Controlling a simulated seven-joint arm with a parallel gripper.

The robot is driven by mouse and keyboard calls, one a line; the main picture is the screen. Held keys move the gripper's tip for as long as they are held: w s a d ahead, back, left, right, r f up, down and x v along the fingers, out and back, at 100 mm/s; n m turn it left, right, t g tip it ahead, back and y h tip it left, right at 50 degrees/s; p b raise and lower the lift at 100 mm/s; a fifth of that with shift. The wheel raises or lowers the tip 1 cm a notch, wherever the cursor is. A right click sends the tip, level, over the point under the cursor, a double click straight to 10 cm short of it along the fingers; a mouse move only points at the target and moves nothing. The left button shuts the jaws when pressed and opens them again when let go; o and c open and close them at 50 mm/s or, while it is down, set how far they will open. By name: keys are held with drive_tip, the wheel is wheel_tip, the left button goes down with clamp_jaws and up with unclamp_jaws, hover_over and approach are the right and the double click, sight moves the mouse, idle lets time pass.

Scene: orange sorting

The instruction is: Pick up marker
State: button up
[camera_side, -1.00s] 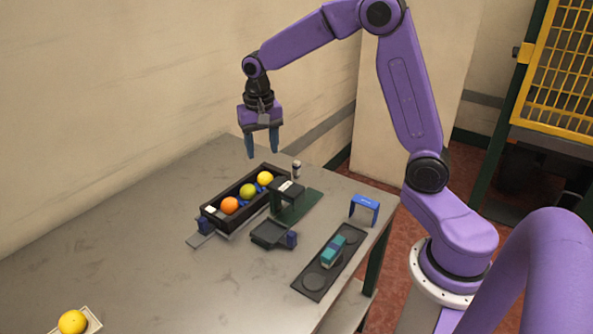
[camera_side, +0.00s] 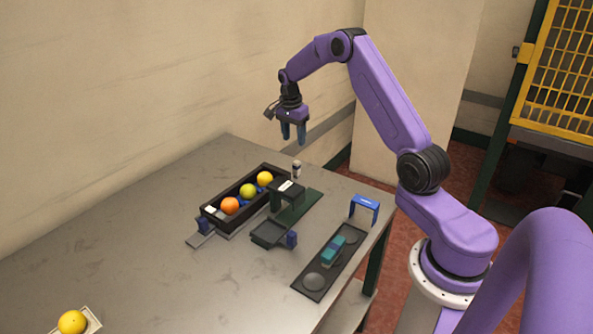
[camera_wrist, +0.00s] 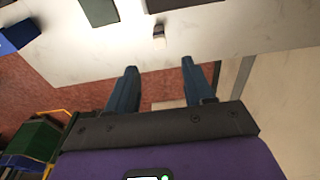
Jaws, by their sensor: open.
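A small upright cylinder, white with a dark band, which I take for the marker (camera_side: 297,169), stands on the grey table (camera_side: 120,230) near its back edge, just beyond the black crate's far end. It also shows in the wrist view (camera_wrist: 159,38), ahead of the fingertips. My gripper (camera_side: 293,138) is open and empty, its two blue fingers pointing down. In the side view it hangs above the cylinder, with a clear gap. In the wrist view my gripper (camera_wrist: 159,66) has the cylinder roughly centred between its fingers, not touching.
A black crate (camera_side: 212,219) holds orange, green and yellow fruits. Beside it are a dark scanner-like block (camera_side: 287,190), a small dark tray (camera_side: 268,236), a long dark tray (camera_side: 312,292) with a teal block, and a blue arch (camera_side: 365,206). The table's left side is mostly clear.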

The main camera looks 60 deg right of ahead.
sight(296, 161)
drive_tip(key=f, duration=0.4)
drive_tip(key=d+f, duration=0.1)
drive_tip(key=f, duration=0.8)
drive_tip(key=shift+d, duration=0.3)
clamp_jaws()
